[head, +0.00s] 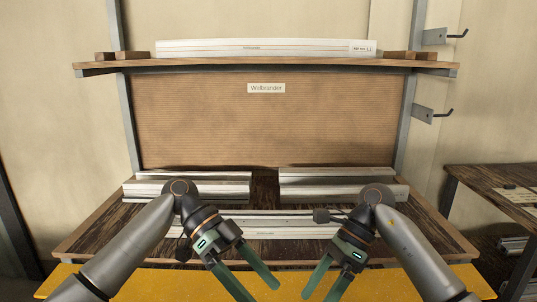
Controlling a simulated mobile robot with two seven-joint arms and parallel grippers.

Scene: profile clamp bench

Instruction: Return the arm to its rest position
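My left gripper (262,292) is in the head view at the lower middle, pointing down and right over the bench's front edge. Its two green fingers are apart with nothing seen between them. My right gripper (318,297) is to its right, pointing down and left, fingers also apart and nothing seen between them. Both hang in front of a long pale metal profile (285,221) lying across the dark wooden bench (270,256). My wrists cover parts of this profile. The very ends of some fingers reach the picture's lower edge.
Metal profiles lie at the bench's back left (215,187) and back right (325,187). A shelf (270,63) above carries a long profile (262,47) and wooden blocks. A yellow strip (150,284) runs along the front. A side table (505,188) stands right.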

